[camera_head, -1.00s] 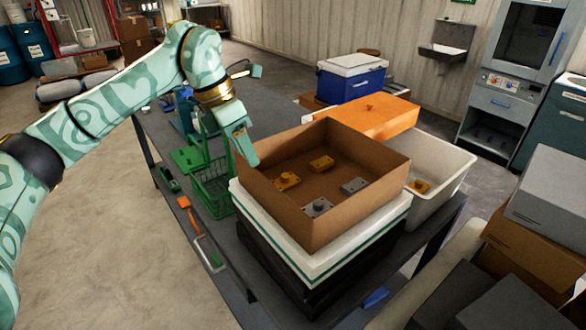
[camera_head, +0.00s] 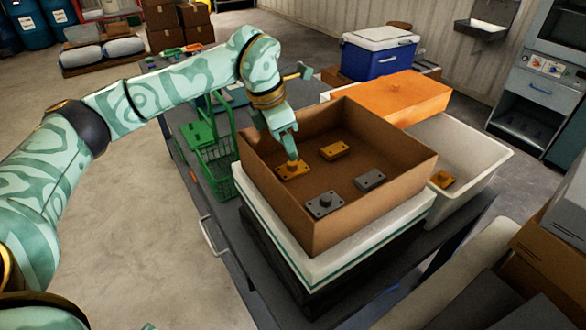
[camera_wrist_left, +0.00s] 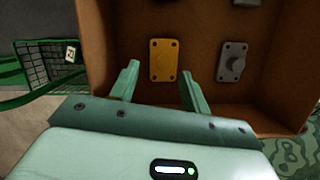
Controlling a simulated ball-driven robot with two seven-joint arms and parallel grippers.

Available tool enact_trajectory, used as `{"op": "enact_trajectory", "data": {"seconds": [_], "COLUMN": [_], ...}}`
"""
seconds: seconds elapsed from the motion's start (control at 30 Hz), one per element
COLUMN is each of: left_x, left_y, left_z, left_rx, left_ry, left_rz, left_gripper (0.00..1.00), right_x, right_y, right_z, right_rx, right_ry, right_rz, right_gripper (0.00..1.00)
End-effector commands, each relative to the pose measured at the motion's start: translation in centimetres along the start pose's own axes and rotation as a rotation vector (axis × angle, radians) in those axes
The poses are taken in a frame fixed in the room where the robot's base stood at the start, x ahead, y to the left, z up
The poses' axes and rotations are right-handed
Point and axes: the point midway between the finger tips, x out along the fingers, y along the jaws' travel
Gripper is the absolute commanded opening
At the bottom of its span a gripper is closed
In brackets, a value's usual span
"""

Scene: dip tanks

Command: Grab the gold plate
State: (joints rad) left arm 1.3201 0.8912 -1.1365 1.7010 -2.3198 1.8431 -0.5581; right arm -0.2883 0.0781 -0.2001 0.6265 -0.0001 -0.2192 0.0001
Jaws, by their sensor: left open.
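A gold plate (camera_head: 294,172) with a raised knob lies in the open cardboard box, near its left side. My left gripper (camera_head: 288,150) reaches down into the box just over this plate. In the left wrist view the gold plate (camera_wrist_left: 163,60) lies flat beyond and between the spread fingers of the left gripper (camera_wrist_left: 160,72). The gripper is open and empty, and I cannot tell whether a finger touches the plate. A second gold plate (camera_head: 335,150) lies farther back in the box. My right gripper is not in view.
The cardboard box (camera_head: 370,217) has upright walls. Two grey plates (camera_head: 324,204) (camera_head: 369,180) lie inside it. A white bin (camera_head: 475,165) holding another gold piece (camera_head: 442,180) stands to the right. A green basket (camera_head: 218,165) stands close on the left.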

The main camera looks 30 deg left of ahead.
Motion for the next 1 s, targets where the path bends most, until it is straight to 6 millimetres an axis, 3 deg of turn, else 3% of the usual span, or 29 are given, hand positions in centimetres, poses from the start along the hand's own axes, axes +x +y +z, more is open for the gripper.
{"op": "enact_trajectory", "data": {"seconds": [0.07,0.23,0.53,0.67,1.0], "left_x": [1.3,4.0,4.7,4.7,4.7], "left_y": [-0.4,-0.8,-0.7,-0.7,-0.7], "left_z": [-0.2,-0.3,-0.3,-0.3,-0.3], "left_rx": [0.001,0.001,0.001,0.001,0.001], "left_ry": [0.004,0.003,0.001,0.001,0.001], "left_rz": [-0.005,-0.004,-0.001,-0.001,-0.001], "left_gripper": [0.47,0.47,0.47,0.13,0.11], "right_x": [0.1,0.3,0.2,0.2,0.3], "right_y": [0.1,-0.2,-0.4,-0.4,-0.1], "right_z": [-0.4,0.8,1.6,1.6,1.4], "right_rx": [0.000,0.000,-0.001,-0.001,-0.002], "right_ry": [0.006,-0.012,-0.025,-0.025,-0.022], "right_rz": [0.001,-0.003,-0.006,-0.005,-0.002], "right_gripper": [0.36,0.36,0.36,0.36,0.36]}}
